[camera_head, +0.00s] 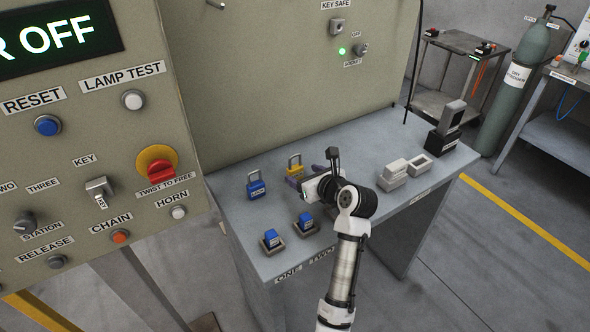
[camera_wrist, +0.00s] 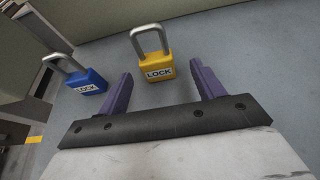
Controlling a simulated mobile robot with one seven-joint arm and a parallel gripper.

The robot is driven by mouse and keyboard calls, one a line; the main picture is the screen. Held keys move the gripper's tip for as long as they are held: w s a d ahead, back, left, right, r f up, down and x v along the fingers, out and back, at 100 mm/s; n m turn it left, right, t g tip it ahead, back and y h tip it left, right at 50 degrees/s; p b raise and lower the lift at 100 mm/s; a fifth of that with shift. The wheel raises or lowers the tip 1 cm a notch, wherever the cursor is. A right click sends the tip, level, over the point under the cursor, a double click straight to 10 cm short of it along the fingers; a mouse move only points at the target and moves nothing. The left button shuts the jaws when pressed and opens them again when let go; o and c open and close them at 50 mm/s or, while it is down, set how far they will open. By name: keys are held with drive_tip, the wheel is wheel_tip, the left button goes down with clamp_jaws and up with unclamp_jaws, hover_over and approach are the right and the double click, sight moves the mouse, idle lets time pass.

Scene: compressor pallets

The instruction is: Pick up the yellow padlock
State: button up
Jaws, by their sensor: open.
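The yellow padlock (camera_wrist: 157,68) has a silver shackle and a LOCK label. In the wrist view it lies ahead of my gripper (camera_wrist: 160,87), about midway between the lines of the two purple fingers. My gripper is open and empty, and the padlock body is just beyond or level with the fingertips; I cannot tell which. In the head view the yellow padlock (camera_head: 294,166) is on the grey bench top, partly hidden by my gripper (camera_head: 294,184), which is beside it on the near side.
A blue padlock (camera_head: 256,185) stands left of the yellow one; it also shows in the wrist view (camera_wrist: 87,80). Two blue blocks (camera_head: 271,239) (camera_head: 305,223) sit in holders at the front. Pale blocks (camera_head: 393,172) and a dark device (camera_head: 443,140) stand right. The panel rises behind.

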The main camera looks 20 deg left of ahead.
sight(297, 172)
drive_tip(key=p+x, duration=0.1)
drive_tip(key=x, duration=0.4)
drive_tip(key=shift+w+a+p, duration=0.1)
drive_tip(key=shift+a+p, duration=0.2)
drive_tip(key=shift+a, duration=0.2)
drive_tip(key=shift+w+a+f, duration=0.25)
drive_tip(key=shift+w+a, duration=0.05)
drive_tip(key=c, duration=1.1)
